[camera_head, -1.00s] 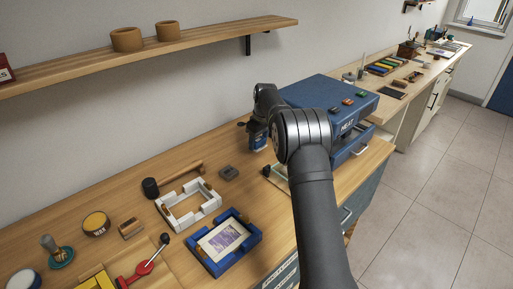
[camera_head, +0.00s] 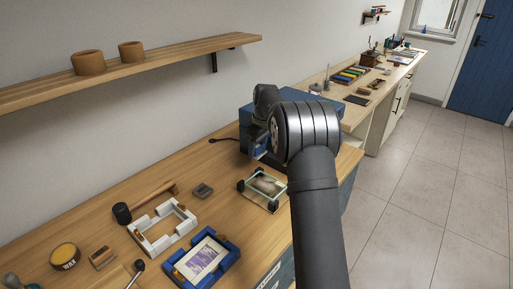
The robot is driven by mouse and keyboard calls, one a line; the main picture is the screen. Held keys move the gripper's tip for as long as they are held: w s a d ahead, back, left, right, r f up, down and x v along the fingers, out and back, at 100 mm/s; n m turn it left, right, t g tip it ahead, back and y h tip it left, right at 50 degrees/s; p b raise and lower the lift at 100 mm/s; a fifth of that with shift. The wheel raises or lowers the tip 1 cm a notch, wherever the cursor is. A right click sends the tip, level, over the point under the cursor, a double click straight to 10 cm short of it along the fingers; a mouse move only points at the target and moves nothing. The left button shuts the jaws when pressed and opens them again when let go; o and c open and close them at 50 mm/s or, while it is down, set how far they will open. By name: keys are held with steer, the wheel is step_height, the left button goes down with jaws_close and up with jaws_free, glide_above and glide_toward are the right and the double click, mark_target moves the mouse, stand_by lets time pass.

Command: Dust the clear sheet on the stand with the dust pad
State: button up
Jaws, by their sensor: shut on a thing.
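The clear sheet (camera_head: 266,186) lies on a small stand with dark round knobs at its corners, on the wooden bench just left of my arm. A greyish patch shows on or through the sheet. My gripper (camera_head: 259,149) is above and behind the stand, apart from the sheet, and mostly hidden by my own wrist. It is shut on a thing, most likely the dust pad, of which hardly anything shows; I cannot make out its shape.
A blue box (camera_head: 247,112) stands behind my wrist. A shelf (camera_head: 190,57) hangs above.

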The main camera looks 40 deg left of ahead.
mark_target(276, 190)
steer(key=s+d+n, duration=0.1)
steer(key=d+n, duration=0.1)
steer(key=d, duration=0.2)
steer(key=s+d+r+n, duration=0.1)
steer(key=s+d+n, duration=0.1)
steer(key=d+n, duration=0.1)
steer(key=s+d+n+g, duration=0.1)
steer(key=d+n, duration=0.2)
steer(key=d, duration=0.2)
steer(key=shift+s+d+r+h, duration=0.2)
steer(key=shift+r+h, duration=0.15)
steer(key=shift+h, duration=0.05)
steer(key=shift+c, duration=0.3)
steer(key=shift+n, duration=0.5)
steer(key=shift+s+d+f, duration=0.1)
steer(key=shift+d+f, duration=0.1)
steer(key=shift+f, duration=1.55)
steer(key=shift+s+d+f, duration=0.1)
steer(key=shift+d+f, duration=0.05)
steer(key=shift+f, duration=1.6)
steer(key=shift+a+f, duration=0.55)
steer(key=shift+a, duration=4.55)
steer(key=shift+d, duration=5.05)
steer(key=shift+s, duration=0.2)
steer(key=shift+a, duration=5)
steer(key=shift+d, duration=5)
step_height(276, 190, up, 8)
steer(key=shift+w+d, duration=0.1)
